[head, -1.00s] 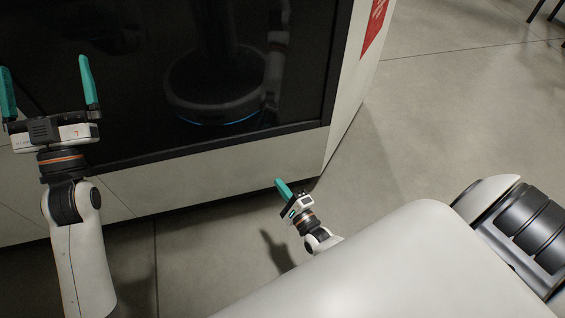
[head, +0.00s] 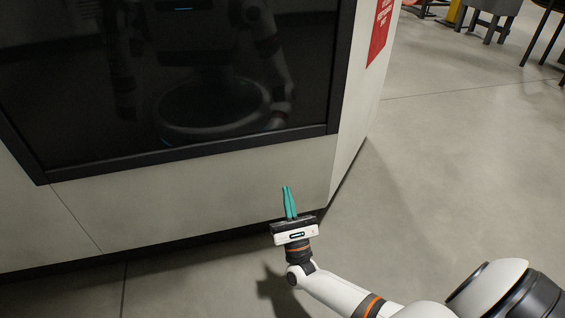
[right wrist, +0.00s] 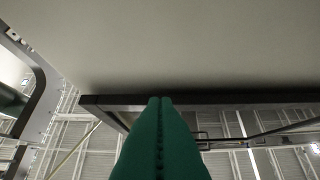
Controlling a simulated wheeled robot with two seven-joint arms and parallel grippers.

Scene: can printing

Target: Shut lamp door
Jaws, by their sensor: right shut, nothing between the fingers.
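A large white machine (head: 215,198) stands in front of me, with a dark glossy panel (head: 200,70) in a black frame. I cannot tell whether this panel is the lamp door; no open door shows clearly in the head view. My right gripper (head: 287,188) points up in front of the lower right of the machine, below the black frame. Its teal fingers are together with nothing between them. In the right wrist view, the shut fingers (right wrist: 160,100) reach toward a dark edge (right wrist: 215,98) under a pale flat surface (right wrist: 170,45); contact is unclear. My left gripper is out of view.
A red sign (head: 379,33) is on the machine's right side. Open floor (head: 460,170) lies to the right. Dark chairs or stools (head: 495,18) stand at the far top right. The glossy panel mirrors my body.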

